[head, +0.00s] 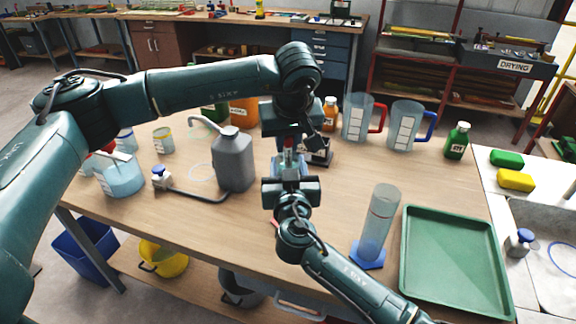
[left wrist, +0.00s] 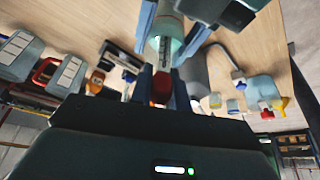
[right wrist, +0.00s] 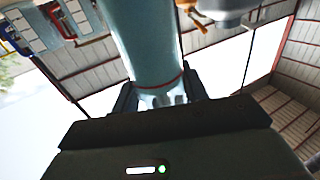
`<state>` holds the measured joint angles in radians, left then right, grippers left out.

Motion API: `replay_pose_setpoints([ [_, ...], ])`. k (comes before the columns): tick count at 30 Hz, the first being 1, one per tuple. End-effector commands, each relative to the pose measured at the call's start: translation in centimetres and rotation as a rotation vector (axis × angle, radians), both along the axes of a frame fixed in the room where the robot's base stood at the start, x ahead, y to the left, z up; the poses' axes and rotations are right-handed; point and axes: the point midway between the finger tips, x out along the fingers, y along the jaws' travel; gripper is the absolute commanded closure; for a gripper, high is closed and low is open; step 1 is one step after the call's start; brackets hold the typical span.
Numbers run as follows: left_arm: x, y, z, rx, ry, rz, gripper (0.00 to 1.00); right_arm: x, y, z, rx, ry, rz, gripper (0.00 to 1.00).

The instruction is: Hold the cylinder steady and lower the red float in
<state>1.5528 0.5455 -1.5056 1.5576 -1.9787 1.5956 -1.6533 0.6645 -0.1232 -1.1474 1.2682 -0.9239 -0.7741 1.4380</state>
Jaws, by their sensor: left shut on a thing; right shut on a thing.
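My left gripper (head: 289,138) points down over the middle of the table. It is shut on the red float, whose red part (left wrist: 162,86) lies between its fingers. A pale scaled stem (left wrist: 165,52) runs from it toward the cylinder. My right gripper (head: 289,178) is just below and in front, shut on a clear bluish cylinder (right wrist: 148,45) that stands between its fingers in the right wrist view. The float is in line with the cylinder's mouth; how far inside it is I cannot tell. The grippers hide most of both in the head view.
Another clear cylinder on a blue base (head: 378,228) stands at right, beside a green tray (head: 455,262). A grey jerrycan (head: 234,160) is left of my grippers. Two measuring jugs (head: 404,125) and a green bottle (head: 456,141) stand behind right. Bare wood lies at front left.

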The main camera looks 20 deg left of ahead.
Motion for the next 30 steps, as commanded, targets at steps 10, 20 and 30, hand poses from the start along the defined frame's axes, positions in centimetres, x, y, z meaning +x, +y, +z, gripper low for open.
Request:
replay_pose_setpoints([
  [10, 0.0, 0.0, 0.0, 0.000, 0.000, 0.000, 0.65, 0.0, 0.0, -0.1, -0.001, 0.002, 0.000, 0.91],
  [20, 0.0, 0.0, 0.1, 0.000, 0.000, 0.000, 0.57, 0.0, 0.0, -0.1, -0.001, 0.002, 0.000, 0.91],
  [30, -1.6, -0.9, 4.6, -0.001, -0.004, -0.001, 0.57, 0.0, 0.0, -0.1, -0.001, 0.002, 0.000, 0.91],
])
